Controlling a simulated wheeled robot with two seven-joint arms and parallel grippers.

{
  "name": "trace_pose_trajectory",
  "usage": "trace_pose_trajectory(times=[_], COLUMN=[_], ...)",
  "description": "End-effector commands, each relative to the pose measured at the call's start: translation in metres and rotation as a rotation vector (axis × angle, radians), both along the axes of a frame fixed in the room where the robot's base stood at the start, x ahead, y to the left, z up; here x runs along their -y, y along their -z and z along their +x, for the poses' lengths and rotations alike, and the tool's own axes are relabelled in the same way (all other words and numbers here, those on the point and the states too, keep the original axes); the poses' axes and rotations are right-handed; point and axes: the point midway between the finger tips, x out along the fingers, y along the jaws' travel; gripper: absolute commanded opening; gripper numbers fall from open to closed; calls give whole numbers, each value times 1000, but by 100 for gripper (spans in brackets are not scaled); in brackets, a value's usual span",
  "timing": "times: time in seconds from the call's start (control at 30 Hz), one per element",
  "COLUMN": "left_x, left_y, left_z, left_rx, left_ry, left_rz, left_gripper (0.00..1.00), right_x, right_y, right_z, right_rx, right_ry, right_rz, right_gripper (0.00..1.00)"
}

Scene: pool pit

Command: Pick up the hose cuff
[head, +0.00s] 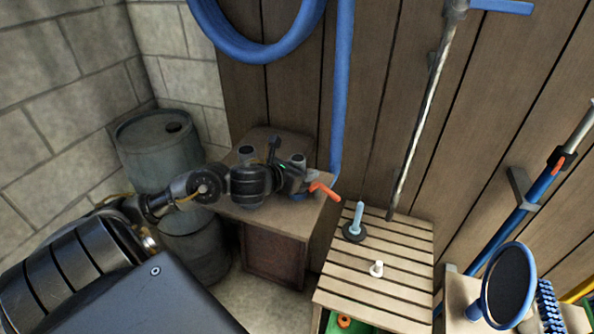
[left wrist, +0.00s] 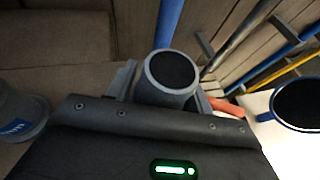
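The hose cuff is probably the grey ring-topped cylinder with a dark opening in the left wrist view (left wrist: 168,72). In the head view its grey top (head: 298,160) shows at the wooden box on the left, largely hidden by my gripper. My left gripper (head: 297,182) reaches in from the left over this box. In the left wrist view its fingers (left wrist: 165,92) stand close on either side of the cylinder. I cannot tell whether they press on it. My right gripper is not in view.
A second grey piece (head: 247,152) stands on the wooden box (head: 277,222), left of the gripper. An orange-red handle (head: 323,190) is close on the right. A blue hose (head: 342,90) hangs behind. A slatted crate (head: 350,272) holds small items. A barrel (head: 158,150) stands left.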

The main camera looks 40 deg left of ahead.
Motion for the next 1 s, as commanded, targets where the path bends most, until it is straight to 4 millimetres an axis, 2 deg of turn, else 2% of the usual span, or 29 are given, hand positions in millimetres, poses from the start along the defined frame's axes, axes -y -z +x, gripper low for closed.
trace_pose_trajectory(times=[0.03, 0.23, 0.47, 0.57, 0.83, 1.0], left_x=[0, 0, 0, 0, -1, 0], left_y=[0, 0, -3, -15, -71, -94], left_z=[0, 0, 0, 1, 1, 0], left_rx=[0, 0, 1, 4, 6, 4], left_ry=[0, 0, 0, 2, 1, 0], left_rz=[0, 0, 1, 3, 6, 2], left_gripper=[45, 21, 21, 21, 21, 21], right_x=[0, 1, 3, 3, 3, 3], right_y=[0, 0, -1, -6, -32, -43], right_z=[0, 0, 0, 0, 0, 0], right_rx=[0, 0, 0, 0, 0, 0], right_ry=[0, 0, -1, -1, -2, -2], right_rz=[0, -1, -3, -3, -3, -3], right_gripper=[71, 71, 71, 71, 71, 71])
